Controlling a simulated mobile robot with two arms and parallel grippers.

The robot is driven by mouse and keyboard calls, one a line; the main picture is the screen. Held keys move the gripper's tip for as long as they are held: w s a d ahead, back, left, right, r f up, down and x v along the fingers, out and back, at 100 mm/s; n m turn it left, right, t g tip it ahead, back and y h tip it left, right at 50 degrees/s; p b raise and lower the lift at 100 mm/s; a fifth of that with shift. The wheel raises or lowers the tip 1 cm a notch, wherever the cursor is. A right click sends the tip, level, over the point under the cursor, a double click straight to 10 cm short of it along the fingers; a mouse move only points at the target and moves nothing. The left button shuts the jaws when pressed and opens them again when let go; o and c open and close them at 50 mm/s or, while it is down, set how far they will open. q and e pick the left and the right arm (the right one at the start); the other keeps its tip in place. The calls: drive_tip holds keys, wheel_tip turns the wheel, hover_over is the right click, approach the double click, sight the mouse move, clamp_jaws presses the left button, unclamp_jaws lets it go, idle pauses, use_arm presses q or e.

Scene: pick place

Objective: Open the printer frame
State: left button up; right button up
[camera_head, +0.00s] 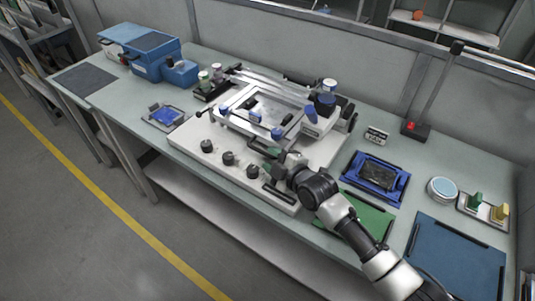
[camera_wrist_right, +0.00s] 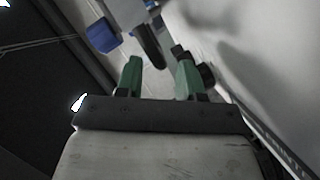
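The printer (camera_head: 190,140) is a white base plate on the bench with a silver rectangular frame (camera_head: 236,121) over it. The frame looks lowered and lies roughly flat, with blue knobs at its corners. My right gripper (camera_head: 272,154) is at the frame's front right edge, above the base plate. In the right wrist view its two green fingers (camera_wrist_right: 158,78) stand apart with a gap between them. A dark rounded handle-like part (camera_wrist_right: 151,48) shows just beyond the gap, with a blue knob (camera_wrist_right: 102,36) to its left. I cannot tell whether the fingers touch the handle. My left gripper is not in view.
Black knobs (camera_head: 228,158) stand along the base plate's front. A blue tray (camera_head: 376,178), a green mat (camera_head: 357,222) and a round tin (camera_head: 442,190) lie to the right. A blue machine (camera_head: 160,57) stands at the far left. A wall runs behind the bench.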

drive_tip(key=shift+x, duration=1.2)
drive_tip(key=shift+c, duration=0.3)
clamp_jaws()
